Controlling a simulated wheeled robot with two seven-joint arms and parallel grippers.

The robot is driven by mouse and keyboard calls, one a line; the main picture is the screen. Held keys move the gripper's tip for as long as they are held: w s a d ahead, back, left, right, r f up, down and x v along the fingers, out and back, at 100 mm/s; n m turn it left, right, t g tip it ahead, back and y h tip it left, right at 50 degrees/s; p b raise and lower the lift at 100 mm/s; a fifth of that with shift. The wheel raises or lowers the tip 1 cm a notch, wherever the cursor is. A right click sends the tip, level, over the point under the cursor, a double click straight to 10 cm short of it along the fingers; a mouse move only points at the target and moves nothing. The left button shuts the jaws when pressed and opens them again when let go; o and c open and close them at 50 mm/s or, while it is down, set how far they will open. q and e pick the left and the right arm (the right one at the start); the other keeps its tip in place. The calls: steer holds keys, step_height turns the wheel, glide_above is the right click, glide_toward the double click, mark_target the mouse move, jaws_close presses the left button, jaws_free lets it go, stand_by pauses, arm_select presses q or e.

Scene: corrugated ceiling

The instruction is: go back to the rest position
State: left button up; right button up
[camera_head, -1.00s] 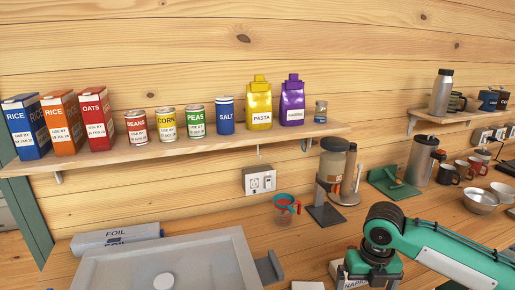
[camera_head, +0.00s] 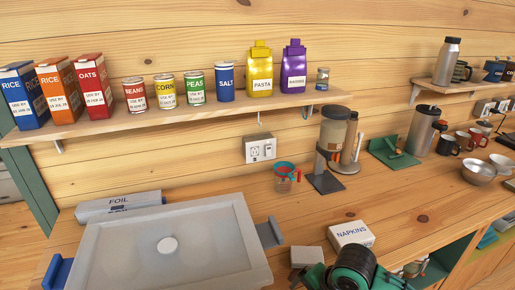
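One of my arms, green and black (camera_head: 352,268), shows at the bottom edge, right of centre, in front of the napkins box. Its gripper fingers are not clearly visible. My other arm and gripper are out of view. No object is seen held.
A grey tray (camera_head: 105,252) with blue handles lies at the front left beside a foil box (camera_head: 118,205). A napkins box (camera_head: 351,234) and a small grey box (camera_head: 306,256) sit near the arm. A measuring cup (camera_head: 284,177) and a blender (camera_head: 333,145) stand behind. A shelf (camera_head: 150,121) holds groceries.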

steer(key=s+d+f+m+h, duration=0.1)
steer(key=s+d+f+m, duration=0.2)
steer(key=s+m, duration=0.4)
steer(key=s+d+f+m+t+h, duration=0.1)
steer(key=s+d+f+m, duration=0.3)
steer(key=m, duration=0.5)
steer(key=s+d+f+m+h, duration=0.1)
steer(key=s+d+f+m, duration=0.15)
steer(key=s+m, duration=0.5)
step_height(320, 180, down, 29)
steer(key=s+d+f+g, duration=0.1)
steer(key=s+f, duration=0.8)
steer(key=f, duration=0.1)
steer(key=s+d+f+g, duration=0.1)
steer(key=s+d+f, duration=0.1)
steer(key=s+f, duration=0.8)
steer(key=shift+d+f, duration=0.3)
steer(key=shift+f, duration=0.05)
